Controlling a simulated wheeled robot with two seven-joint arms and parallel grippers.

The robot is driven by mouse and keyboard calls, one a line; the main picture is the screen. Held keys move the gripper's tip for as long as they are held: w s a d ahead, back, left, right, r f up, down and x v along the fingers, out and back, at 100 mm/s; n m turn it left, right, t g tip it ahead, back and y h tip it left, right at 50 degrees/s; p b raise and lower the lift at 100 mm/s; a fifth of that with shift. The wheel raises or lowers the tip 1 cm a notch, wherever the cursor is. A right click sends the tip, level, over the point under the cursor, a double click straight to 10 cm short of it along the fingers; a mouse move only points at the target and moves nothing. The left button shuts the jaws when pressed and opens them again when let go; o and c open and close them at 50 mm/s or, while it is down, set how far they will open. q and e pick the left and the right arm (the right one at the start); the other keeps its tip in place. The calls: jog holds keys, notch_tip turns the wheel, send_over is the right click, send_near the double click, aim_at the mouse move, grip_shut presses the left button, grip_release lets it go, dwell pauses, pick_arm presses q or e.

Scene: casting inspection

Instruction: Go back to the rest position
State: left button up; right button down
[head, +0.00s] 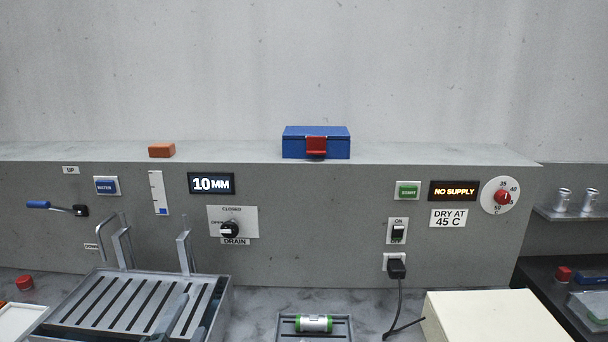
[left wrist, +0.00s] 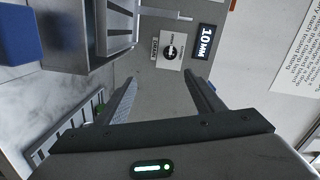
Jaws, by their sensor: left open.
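My left gripper (head: 198,300) shows low in the head view, in front of the slatted metal rack (head: 95,305). In the left wrist view, the jaws of my left gripper (left wrist: 162,84) are spread apart with nothing between them. A metal cylinder with green ends (head: 313,323) lies on a small slotted tray (head: 343,332), to the right of the gripper and apart from it. My right gripper is not in view.
A grey wall panel holds a drain knob (head: 230,230), a "10 MM" display (head: 211,183), a switch (head: 398,231) and a dial (head: 502,197). A plug cord (head: 399,305) hangs beside a cream box (head: 490,318). A blue box (head: 316,143) sits on the ledge.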

pick_arm(q)
jog(key=s+a+f+n+g+y, duration=0.1)
jog(key=s+f+n+g, duration=0.2)
jog(key=s+f, duration=0.35)
jog(key=s+f+n+g, duration=0.3)
jog(key=s+f, duration=0.1)
jog(key=f, duration=0.5)
jog(key=s+d+f+n+g, duration=0.1)
jog(key=s+f+n+g, duration=0.15)
jog(key=s+f, duration=0.4)
jog(key=s+f+n+g, duration=0.2)
jog(key=s+f+g, duration=0.1)
jog(key=s, duration=0.6)
jog(key=s+d+f+n+g, duration=0.1)
jog(key=s+f+n+g, duration=0.2)
jog(key=s, duration=0.5)
notch_tip(320, 180, down, 30)
jog(key=s+r, duration=0.1)
jog(key=s+a+f+g, duration=0.1)
jog(key=s+a+f, duration=0.2)
jog(key=s+f, duration=1.4)
jog(key=shift+s+a+f+m+g+h, duration=0.15)
jog(key=shift+s+f+m+g+h, duration=0.15)
jog(key=shift+s+m, duration=0.2)
